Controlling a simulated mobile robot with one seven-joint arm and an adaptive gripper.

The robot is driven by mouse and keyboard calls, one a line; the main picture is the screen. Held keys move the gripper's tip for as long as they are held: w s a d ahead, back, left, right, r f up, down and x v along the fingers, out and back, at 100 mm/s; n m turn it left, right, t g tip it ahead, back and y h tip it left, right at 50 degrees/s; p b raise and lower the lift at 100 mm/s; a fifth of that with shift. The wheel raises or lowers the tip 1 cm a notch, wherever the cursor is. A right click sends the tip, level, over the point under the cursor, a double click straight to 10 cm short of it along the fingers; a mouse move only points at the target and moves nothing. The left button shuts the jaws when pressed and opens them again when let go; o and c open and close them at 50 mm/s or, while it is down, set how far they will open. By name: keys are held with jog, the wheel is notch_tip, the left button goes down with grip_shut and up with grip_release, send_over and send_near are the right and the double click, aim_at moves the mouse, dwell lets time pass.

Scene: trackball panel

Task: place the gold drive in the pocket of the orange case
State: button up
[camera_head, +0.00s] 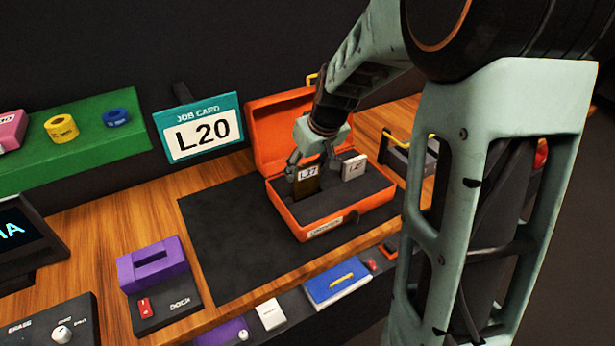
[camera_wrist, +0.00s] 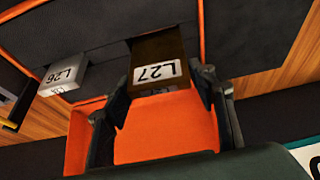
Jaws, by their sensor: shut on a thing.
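The gold drive (camera_head: 306,187), dark brownish gold with a white L27 label, is upright between the fingers of my gripper (camera_head: 310,170). My gripper is shut on it, over the left part of the open orange case (camera_head: 320,231). In the wrist view the gold drive (camera_wrist: 152,47) shows between both fingertips (camera_wrist: 165,82), its label facing the camera. Its lower end meets the dark foam in the picture; I cannot tell whether it is inside a pocket or just above. A white drive labelled L26 (camera_head: 354,167) stands in the foam to the right; it also shows in the wrist view (camera_wrist: 63,75).
The case's raised lid (camera_head: 270,130) stands close behind my gripper. A job card reading L20 (camera_head: 200,130) is left of it. A dark mat (camera_head: 225,230) lies under the case, clear on its left. A purple block (camera_head: 152,263) stands at the front left.

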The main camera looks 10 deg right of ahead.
aim_at(309, 172)
notch_tip(309, 172, down, 4)
jog(key=shift+w+d+f+b, duration=0.1)
jog(key=shift+f+b, duration=0.05)
jog(key=shift+b, duration=0.55)
grip_shut()
jog(key=shift+r, duration=0.25)
jog(key=shift+f, duration=0.35)
jog(key=o, duration=1.6)
grip_release()
jog(key=shift+o, duration=0.2)
jog(key=shift+r+p, duration=0.3)
jog(key=shift+r, duration=0.25)
jog(key=v, duration=1.1)
jog(key=shift+r, duration=0.4)
